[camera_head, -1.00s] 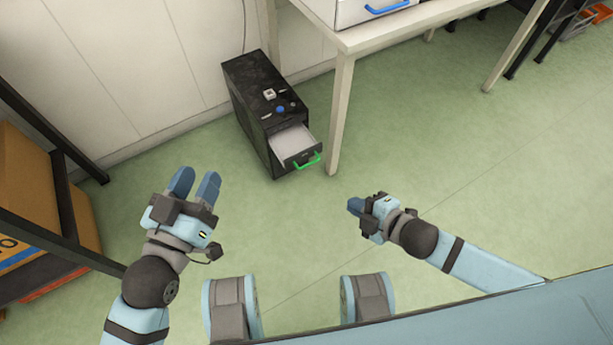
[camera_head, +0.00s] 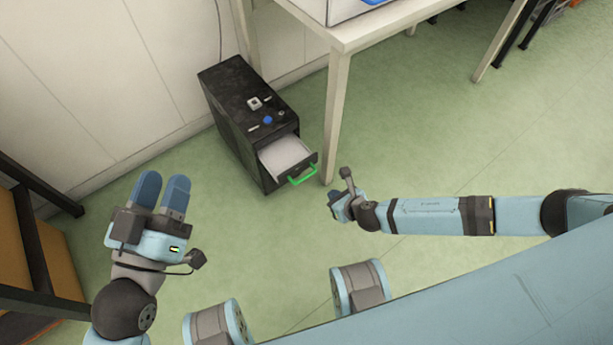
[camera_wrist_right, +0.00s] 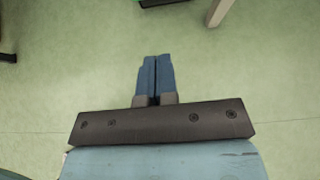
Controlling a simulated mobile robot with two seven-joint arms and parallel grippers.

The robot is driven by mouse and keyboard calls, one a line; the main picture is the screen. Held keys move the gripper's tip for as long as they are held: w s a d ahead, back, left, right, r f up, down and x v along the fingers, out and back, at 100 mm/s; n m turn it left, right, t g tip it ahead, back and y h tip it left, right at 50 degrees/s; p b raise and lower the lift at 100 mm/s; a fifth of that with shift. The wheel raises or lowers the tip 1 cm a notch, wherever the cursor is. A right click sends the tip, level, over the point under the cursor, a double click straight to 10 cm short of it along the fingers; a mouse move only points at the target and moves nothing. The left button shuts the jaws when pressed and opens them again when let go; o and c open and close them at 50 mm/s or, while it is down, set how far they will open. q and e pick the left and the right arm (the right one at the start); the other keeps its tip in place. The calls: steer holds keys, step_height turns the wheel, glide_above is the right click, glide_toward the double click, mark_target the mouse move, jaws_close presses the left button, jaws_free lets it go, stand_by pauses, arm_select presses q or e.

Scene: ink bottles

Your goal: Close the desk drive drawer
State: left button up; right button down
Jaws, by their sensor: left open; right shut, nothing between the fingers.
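A black desk drive unit (camera_head: 232,100) stands on the floor against the wall. Its drawer (camera_head: 286,157) is pulled out at the front and shows a pale inside and a green handle (camera_head: 302,174). My right gripper (camera_head: 335,201) is apart from the drawer, a little right of and nearer than the handle; it is shut and empty, and its blue fingers (camera_wrist_right: 155,78) lie together in the right wrist view. A sliver of the dark drawer front (camera_wrist_right: 160,3) shows at that view's top edge. My left gripper (camera_head: 161,190) is open and empty, left of the unit.
A white table leg (camera_head: 337,115) stands just right of the drawer. A small grey button piece (camera_head: 254,103) and a blue knob (camera_head: 267,119) sit on the unit's top. Dark shelf posts (camera_head: 30,250) stand at the left. The green floor in front is clear.

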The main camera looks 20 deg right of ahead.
arm_select(q)
step_height(320, 180, down, 9)
steer(key=m+g+b, duration=0.1)
steer(key=g+b, duration=0.2)
steer(key=b, duration=0.3)
steer(key=shift+d+f+g, duration=0.2)
steer(key=shift+d+g, duration=0.15)
steer(key=shift+g, duration=0.05)
arm_select(e)
steer(key=w+r+x, duration=0.1)
steer(key=x, duration=1.2)
steer(key=shift+a, duration=0.2)
arm_select(q)
steer(key=shift+w, duration=0.1)
arm_select(e)
steer(key=shift+r, duration=0.15)
